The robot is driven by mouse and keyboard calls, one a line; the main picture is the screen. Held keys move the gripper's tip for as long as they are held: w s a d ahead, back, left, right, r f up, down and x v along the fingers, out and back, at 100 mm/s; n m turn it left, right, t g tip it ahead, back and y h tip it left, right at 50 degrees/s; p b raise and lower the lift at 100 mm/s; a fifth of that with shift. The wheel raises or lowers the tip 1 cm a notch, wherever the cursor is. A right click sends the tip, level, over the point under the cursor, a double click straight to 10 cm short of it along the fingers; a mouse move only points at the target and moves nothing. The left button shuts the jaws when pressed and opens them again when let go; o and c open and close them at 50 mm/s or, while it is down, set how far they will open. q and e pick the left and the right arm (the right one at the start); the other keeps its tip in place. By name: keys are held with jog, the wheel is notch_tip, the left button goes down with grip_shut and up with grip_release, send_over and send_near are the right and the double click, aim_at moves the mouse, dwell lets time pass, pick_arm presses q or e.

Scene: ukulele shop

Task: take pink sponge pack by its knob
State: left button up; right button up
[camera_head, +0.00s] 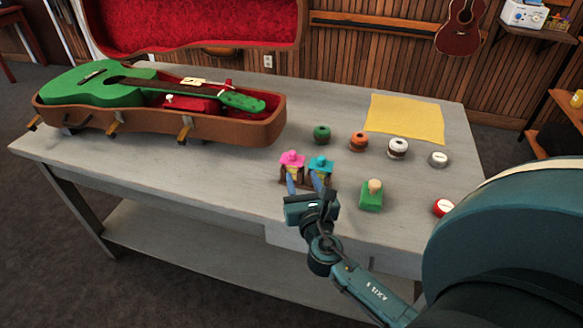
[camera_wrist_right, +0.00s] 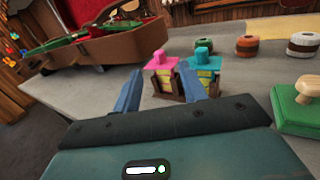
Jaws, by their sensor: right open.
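The pink sponge pack (camera_head: 292,157) stands upright in a small dark brown holder on the grey table, left of a teal pack (camera_head: 320,163) of the same shape. In the right wrist view the pink pack (camera_wrist_right: 159,62) shows a pink top with a knob and a yellowish body. My right gripper (camera_head: 304,180) is open and empty, at the near side of the two packs. In the right wrist view its two blue fingers (camera_wrist_right: 161,72) point towards the packs, with the pink one between them in the picture. My left gripper is out of view.
A green guitar (camera_head: 105,88) lies in an open brown case (camera_head: 215,130) at the left. A green block with a wooden knob (camera_head: 371,196) stands right of the gripper. Several round pots and a yellow cloth (camera_head: 405,118) are at the right. The table front left is clear.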

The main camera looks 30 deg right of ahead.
aim_at(293, 155)
jog(key=x, duration=0.6)
jog(key=shift+w, duration=0.15)
jog(key=shift+f+x, duration=0.2)
jog(key=shift+x, duration=1.15)
jog(key=shift+f+x, duration=0.15)
jog(key=shift+x, duration=1.2)
jog(key=shift+a, duration=0.1)
jog(key=shift+c, duration=0.4)
grip_shut()
